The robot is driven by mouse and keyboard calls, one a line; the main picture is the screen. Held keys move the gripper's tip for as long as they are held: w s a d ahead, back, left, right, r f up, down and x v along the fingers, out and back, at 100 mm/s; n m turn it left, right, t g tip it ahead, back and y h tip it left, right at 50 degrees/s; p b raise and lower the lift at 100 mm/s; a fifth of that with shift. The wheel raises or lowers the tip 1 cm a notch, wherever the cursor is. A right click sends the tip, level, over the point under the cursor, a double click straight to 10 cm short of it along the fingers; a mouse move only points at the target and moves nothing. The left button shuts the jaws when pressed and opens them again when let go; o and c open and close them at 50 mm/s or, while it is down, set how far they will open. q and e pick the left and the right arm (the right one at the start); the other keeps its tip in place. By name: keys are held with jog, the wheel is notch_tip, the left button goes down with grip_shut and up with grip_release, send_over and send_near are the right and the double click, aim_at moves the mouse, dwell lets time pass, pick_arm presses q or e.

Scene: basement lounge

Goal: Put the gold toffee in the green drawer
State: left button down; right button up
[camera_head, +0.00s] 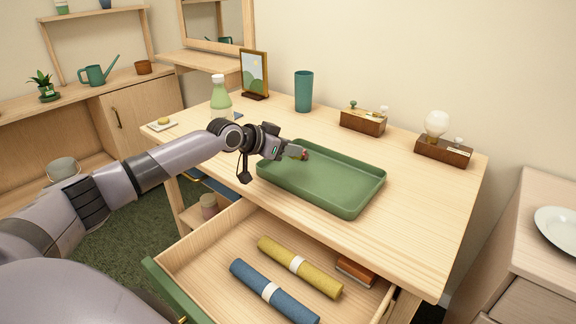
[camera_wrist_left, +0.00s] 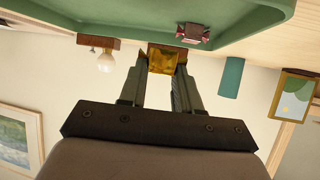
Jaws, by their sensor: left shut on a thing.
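The gold toffee (camera_wrist_left: 162,60) is a shiny amber block between the fingertips of my left gripper (camera_wrist_left: 158,72) in the wrist view. The gripper is shut on it. In the head view my left gripper (camera_head: 291,151) is at the back left of the green tray (camera_head: 340,203); the toffee is hard to make out there. A dark red wrapped sweet (camera_wrist_left: 193,33) shows against the tray in the wrist view. The green drawer, with its green front (camera_head: 163,291), is pulled open below the tabletop. My right gripper is not in view.
The drawer holds a yellow roll (camera_head: 300,267), a blue roll (camera_head: 272,292) and a brown book-like thing (camera_head: 356,271); bare floor shows at its left. On the table stand a green bottle (camera_head: 221,97), a teal cup (camera_head: 304,91), a picture frame (camera_head: 254,74) and two wooden boxes.

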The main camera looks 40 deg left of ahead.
aim_at(288, 176)
pick_arm(q)
notch_tip(288, 176, down, 5)
jog(key=shift+f, duration=0.15)
jog(key=shift+f+b, duration=0.2)
jog(key=shift+b, duration=0.15)
jog(key=c, duration=0.8)
grip_release()
jog(key=shift+r, duration=0.1)
